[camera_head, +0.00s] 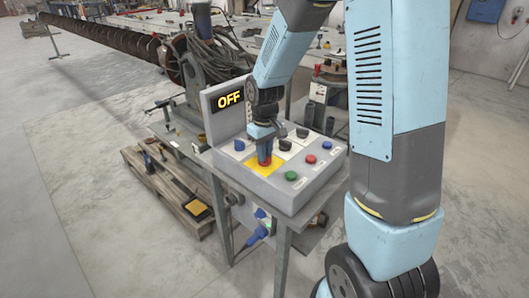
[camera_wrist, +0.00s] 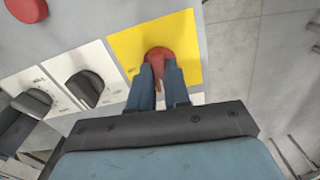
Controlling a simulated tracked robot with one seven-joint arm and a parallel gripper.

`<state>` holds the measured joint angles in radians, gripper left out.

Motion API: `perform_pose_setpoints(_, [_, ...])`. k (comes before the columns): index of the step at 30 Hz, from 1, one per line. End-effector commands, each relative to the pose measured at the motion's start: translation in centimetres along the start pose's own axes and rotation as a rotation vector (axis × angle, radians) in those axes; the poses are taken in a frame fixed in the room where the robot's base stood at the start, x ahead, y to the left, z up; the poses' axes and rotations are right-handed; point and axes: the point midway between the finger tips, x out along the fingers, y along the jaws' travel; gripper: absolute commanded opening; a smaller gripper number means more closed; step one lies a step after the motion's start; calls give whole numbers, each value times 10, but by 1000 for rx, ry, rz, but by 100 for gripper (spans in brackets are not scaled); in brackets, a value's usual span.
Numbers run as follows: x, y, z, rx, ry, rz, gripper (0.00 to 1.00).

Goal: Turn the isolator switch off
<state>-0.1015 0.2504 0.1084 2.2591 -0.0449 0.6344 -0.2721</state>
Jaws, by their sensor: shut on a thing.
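The isolator switch is a red rotary knob (camera_wrist: 158,57) on a yellow plate (camera_wrist: 184,35), at the front left of the sloped grey control box (camera_head: 268,193). In the head view the yellow plate (camera_head: 262,172) shows around my gripper (camera_head: 264,160), which points down onto the red knob. In the wrist view the two fingers of my gripper (camera_wrist: 160,75) are shut on the red knob, one on each side. The knob's handle lies between them and is partly hidden. A display (camera_head: 229,98) on the box's back panel reads "OFF".
Two black rotary knobs on white plates (camera_wrist: 86,88) sit beside the yellow plate. The box stands on a metal table; a wooden pallet (camera_head: 165,185) lies on the floor at left.

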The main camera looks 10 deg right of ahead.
Motion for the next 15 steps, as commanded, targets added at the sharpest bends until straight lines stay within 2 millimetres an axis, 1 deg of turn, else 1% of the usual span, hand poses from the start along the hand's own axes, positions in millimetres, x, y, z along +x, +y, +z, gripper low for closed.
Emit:
perform_pose_setpoints(7, [-1,1,-1,-96,3,1,0])
perform_pose_setpoints(15, [-1,1,-1,-130,3,2,0])
